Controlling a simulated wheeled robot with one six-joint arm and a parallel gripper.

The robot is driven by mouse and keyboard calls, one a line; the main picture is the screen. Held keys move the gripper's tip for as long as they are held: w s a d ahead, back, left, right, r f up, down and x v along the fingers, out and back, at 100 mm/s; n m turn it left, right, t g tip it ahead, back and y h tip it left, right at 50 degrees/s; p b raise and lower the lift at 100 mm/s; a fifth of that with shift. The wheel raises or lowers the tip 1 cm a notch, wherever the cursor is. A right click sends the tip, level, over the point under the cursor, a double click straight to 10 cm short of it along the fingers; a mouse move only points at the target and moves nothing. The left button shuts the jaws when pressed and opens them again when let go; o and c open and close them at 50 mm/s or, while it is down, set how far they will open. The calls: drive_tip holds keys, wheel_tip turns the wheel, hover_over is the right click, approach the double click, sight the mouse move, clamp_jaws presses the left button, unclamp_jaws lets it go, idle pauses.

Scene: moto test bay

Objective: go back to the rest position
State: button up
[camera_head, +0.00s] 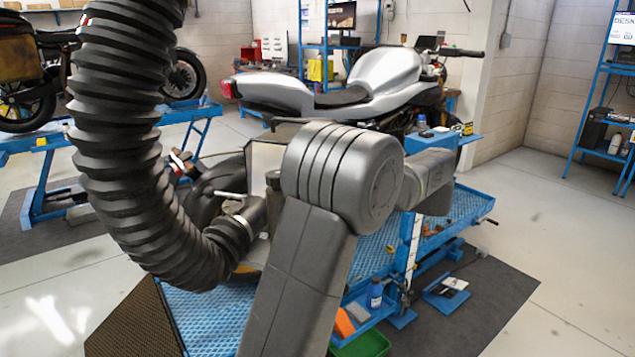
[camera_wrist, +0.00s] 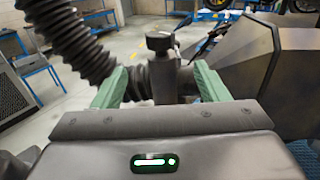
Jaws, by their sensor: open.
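My gripper (camera_wrist: 160,82) is open in the wrist view, with a green finger on each side. A dark upright post with a round black cap (camera_wrist: 160,42) shows between the fingers, and no finger visibly touches it. I cannot tell how far beyond the fingertips it stands. In the head view my bent arm fills the middle and my gripper is hidden behind it. A thick black ribbed hose (camera_head: 125,150) hangs from the top and curves to a dark nozzle (camera_head: 258,215) beside my arm. The hose also shows in the wrist view (camera_wrist: 75,45).
A silver motorcycle (camera_head: 390,75) stands on a blue lift (camera_head: 465,205) behind my arm. Another motorcycle (camera_head: 22,75) is at far left. A blue bottle (camera_head: 375,293) and green bin (camera_head: 368,343) sit low at right. Open floor (camera_head: 560,225) lies to the right.

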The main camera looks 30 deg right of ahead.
drive_tip(key=x, duration=1.4)
drive_tip(key=shift+s, duration=0.1)
drive_tip(key=shift+d, duration=0.1)
